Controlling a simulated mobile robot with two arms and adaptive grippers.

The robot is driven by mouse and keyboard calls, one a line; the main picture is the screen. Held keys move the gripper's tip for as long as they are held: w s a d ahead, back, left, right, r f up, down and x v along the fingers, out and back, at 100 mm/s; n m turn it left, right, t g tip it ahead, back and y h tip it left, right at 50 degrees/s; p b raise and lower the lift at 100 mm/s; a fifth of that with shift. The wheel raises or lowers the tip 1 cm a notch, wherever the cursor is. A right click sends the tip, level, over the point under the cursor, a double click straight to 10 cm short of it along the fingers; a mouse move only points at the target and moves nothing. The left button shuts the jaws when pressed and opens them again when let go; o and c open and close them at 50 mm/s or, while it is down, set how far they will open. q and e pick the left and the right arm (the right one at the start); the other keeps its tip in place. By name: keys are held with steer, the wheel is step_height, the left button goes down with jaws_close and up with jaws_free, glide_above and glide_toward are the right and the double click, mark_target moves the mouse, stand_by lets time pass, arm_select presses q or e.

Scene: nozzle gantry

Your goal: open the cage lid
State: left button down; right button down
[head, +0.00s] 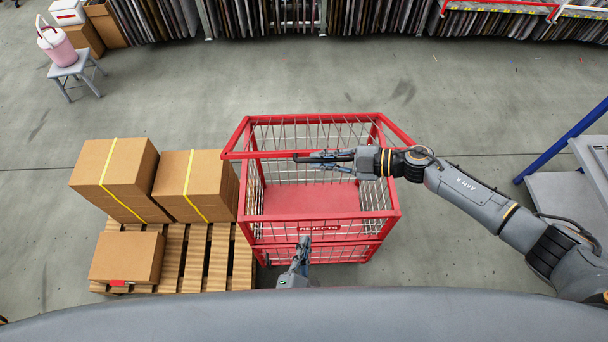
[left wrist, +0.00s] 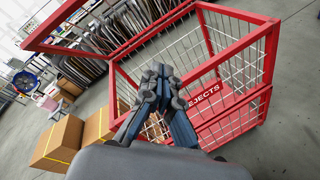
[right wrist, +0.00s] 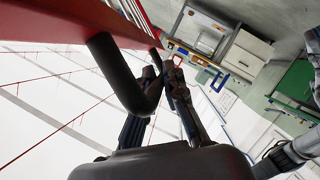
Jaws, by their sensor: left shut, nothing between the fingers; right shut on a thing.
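The red wire cage (head: 319,223) stands in the middle of the head view, with a "REJECTS" label on its front. Its red-framed lid (head: 235,138) is raised and tilted up from the back edge, and it also shows at the upper left of the left wrist view (left wrist: 57,22). A dark curved handle (right wrist: 118,75) sits on the lid's red bar. My right gripper (head: 318,158) is shut on this handle; the fingers show beside it in the right wrist view (right wrist: 165,70). My left gripper (head: 303,243) is shut and empty, in front of the cage.
A wooden pallet (head: 213,258) with cardboard boxes (head: 112,178) stands close to the cage's left. A grey stool (head: 73,70) with a pink container is at the far left. Racks (head: 280,15) line the back. Open floor lies behind the cage.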

arm_select(q)
step_height(320, 180, up, 10)
steer(key=n+t+y, duration=0.2)
steer(key=n+y, duration=0.2)
steer(key=n, duration=0.8)
arm_select(e)
steer(key=shift+w+d, duration=0.1)
steer(key=shift+w, duration=0.05)
arm_select(q)
steer(key=w+r, duration=0.2)
steer(key=w, duration=1.1)
steer(key=shift+d, duration=0.2)
steer(key=shift+w+r, duration=0.1)
